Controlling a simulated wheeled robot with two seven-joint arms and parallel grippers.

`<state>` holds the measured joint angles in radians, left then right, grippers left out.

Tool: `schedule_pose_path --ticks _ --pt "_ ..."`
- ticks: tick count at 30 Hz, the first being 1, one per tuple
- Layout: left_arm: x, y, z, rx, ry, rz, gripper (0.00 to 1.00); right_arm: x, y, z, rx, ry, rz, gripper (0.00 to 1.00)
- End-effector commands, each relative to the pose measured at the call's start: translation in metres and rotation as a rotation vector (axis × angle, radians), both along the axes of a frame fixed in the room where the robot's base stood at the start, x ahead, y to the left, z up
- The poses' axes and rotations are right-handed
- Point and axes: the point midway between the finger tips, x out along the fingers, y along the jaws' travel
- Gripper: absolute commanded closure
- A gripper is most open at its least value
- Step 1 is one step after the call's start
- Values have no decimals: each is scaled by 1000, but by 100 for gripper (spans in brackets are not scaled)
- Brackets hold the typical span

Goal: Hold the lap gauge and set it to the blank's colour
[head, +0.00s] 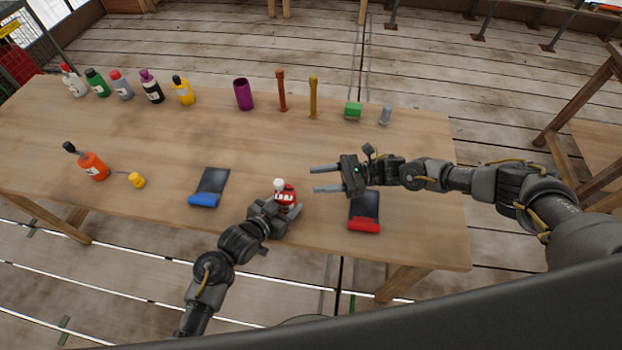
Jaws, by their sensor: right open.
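The lap gauge seems to be the small red device (287,192) with a white knob on top, near the table's front edge. My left gripper (288,207) is at it from the front left and looks shut on it, though its fingers are partly hidden. My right gripper (326,180) is open and empty, pointing left, to the right of the red device and apart from it.
On the wooden table (240,140), several bottles (152,87), a purple cup (243,94), a brown spindle (282,91) and a yellow one (313,97) line the back. An orange bottle (94,166) and yellow piece (137,181) are left. Blue-edged (209,187) and red-edged (364,224) dark pads lie in front.

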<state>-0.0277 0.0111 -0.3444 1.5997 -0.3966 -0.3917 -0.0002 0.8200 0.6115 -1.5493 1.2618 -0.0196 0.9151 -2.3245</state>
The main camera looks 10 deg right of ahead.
Motion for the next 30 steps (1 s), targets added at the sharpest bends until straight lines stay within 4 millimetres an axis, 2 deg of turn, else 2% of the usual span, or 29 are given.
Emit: schedule_pose_path --ticks 11,12,17,26,30 --pt "0 0 0 0 0 -1 74 0 -1 0 0 0 0 55" --pt "0 0 0 0 0 -1 43 0 -1 0 0 0 0 55" --pt "0 0 0 0 0 0 23 0 -1 0 0 0 0 55" --pt "-2 1 0 0 0 0 23 0 -1 0 0 0 0 55" --pt "-12 11 5 3 0 -1 23 0 -1 0 0 0 0 55"
